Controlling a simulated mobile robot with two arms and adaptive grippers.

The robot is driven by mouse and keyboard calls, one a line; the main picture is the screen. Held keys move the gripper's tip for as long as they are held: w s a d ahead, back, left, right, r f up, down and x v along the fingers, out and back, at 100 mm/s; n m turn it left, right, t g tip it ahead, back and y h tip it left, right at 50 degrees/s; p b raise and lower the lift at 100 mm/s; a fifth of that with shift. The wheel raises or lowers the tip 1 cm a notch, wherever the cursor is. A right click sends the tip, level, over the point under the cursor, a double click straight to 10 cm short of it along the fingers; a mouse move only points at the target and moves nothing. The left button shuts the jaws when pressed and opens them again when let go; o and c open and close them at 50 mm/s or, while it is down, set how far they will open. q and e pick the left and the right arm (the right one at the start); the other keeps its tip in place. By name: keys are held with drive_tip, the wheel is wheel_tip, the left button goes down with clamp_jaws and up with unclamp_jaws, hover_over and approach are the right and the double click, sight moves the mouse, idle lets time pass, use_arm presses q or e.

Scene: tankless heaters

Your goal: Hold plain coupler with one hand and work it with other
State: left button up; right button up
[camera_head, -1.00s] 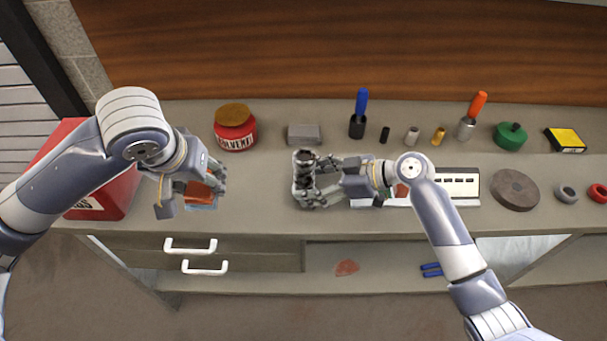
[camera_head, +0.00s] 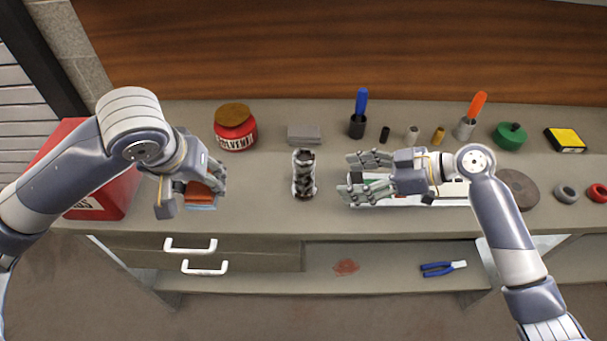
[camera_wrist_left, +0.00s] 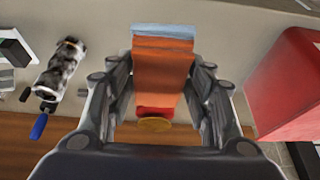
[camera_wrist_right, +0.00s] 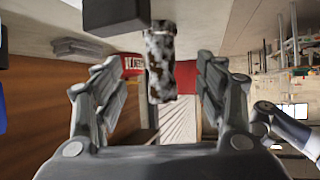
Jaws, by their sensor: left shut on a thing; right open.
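A mottled grey-and-black metal cylinder (camera_head: 304,176), which looks like the coupler, stands upright on the counter. It shows in the left wrist view (camera_wrist_left: 63,68) and between the fingers in the right wrist view (camera_wrist_right: 160,62). My right gripper (camera_head: 352,175) is open and empty to its right, fingers facing it and clear of it. My left gripper (camera_head: 212,183) is to the left of the cylinder, shut on an orange block with a light blue end (camera_wrist_left: 163,72). Its fingers hide part of the block in the head view.
A red solvent jar (camera_head: 235,130) and a grey block (camera_head: 304,134) stand behind. A red box (camera_head: 105,195) is at the left. Blue-handled (camera_head: 358,120) and orange-handled (camera_head: 468,122) tools stand farther right. A white tray (camera_head: 420,199) lies beneath my right gripper. Pliers (camera_head: 440,268) lie on the lower shelf.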

sight(314, 189)
use_arm(q)
drive_tip(key=shift+f, duration=0.2)
use_arm(e)
drive_tip(key=shift+w+a+f, duration=0.15)
drive_tip(key=shift+a, duration=0.25)
use_arm(q)
drive_tip(key=shift+f+b, duration=0.2)
drive_tip(key=shift+b, duration=0.15)
use_arm(e)
drive_tip(key=shift+w+a+f, duration=0.15)
drive_tip(key=shift+a+f, duration=0.25)
drive_tip(key=shift+a, duration=0.05)
use_arm(q)
wheel_tip(314, 189, down, 2)
drive_tip(key=shift+f+b, duration=0.15)
drive_tip(key=shift+b, duration=1.05)
use_arm(e)
drive_tip(key=x, duration=0.8)
drive_tip(key=shift+a+f, duration=0.1)
drive_tip(key=shift+a, duration=0.05)
use_arm(q)
drive_tip(key=shift+f+b, duration=0.3)
use_arm(e)
drive_tip(key=shift+w+a+f, duration=0.25)
drive_tip(key=shift+a, duration=0.4)
drive_tip(key=c, duration=0.8)
